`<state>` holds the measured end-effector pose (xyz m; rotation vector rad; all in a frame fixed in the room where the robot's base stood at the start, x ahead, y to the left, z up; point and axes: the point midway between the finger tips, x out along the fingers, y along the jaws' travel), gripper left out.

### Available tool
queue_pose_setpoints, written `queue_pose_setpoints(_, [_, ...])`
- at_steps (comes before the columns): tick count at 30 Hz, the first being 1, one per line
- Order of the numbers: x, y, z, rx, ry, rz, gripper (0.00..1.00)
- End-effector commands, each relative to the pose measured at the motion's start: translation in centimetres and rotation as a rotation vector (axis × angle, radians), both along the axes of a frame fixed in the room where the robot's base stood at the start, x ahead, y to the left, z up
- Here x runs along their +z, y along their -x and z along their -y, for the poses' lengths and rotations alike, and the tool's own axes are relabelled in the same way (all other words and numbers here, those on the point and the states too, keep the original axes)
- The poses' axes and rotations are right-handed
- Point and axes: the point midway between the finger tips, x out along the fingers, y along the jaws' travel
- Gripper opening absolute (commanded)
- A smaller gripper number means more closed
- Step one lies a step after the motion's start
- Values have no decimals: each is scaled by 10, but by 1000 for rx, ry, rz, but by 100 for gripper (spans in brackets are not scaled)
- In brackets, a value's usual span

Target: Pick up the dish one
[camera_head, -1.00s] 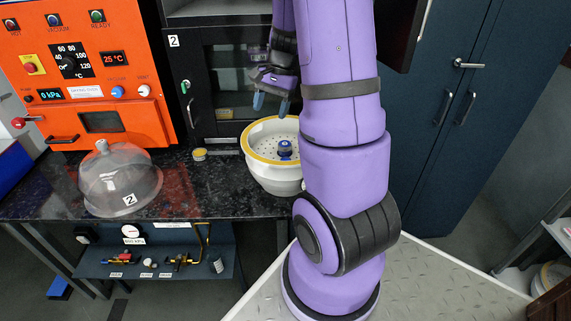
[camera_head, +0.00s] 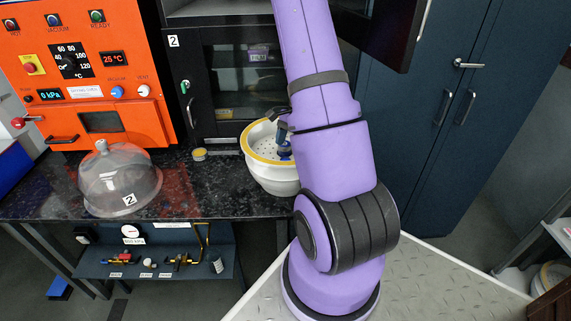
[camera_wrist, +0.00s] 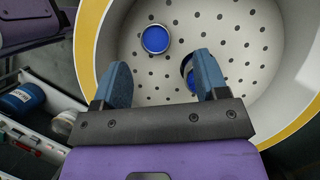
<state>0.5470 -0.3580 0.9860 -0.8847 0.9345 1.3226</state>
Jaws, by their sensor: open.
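A white bowl with a yellow rim (camera_head: 258,178) stands on the dark counter, with a perforated white plate inside; it fills much of the wrist view (camera_wrist: 85,40). A small round blue-topped piece (camera_wrist: 155,39) with a pale edge is on the plate, beyond my fingertips. A second blue part (camera_wrist: 190,80) is mostly hidden behind my right finger. I cannot tell which of these, if any, is the dish. My gripper (camera_wrist: 160,72) is open over the bowl, its blue fingers apart with nothing visibly held. In the head view my arm hides part of the bowl.
A clear dome (camera_head: 120,182) labelled 2 sits left on the counter (camera_head: 215,190), near a small yellow-lidded tin (camera_head: 199,154). An orange vacuum oven (camera_head: 140,120) and a black cabinet (camera_head: 190,90) stand behind.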

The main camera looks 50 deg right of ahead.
Motion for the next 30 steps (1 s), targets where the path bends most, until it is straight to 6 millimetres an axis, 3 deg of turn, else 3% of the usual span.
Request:
queue_pose_setpoints(11, [-41,4,-20,-1,-2,-2,67])
queue_pose_setpoints(20, [-46,4,-22,-1,-1,0,67])
queue_pose_setpoints(23, [-46,4,-22,0,-1,0,49])
queue_pose_setpoints(27, [-46,4,-22,0,-1,0,16])
queue_pose_setpoints(30, [-46,4,-22,0,-1,0,14])
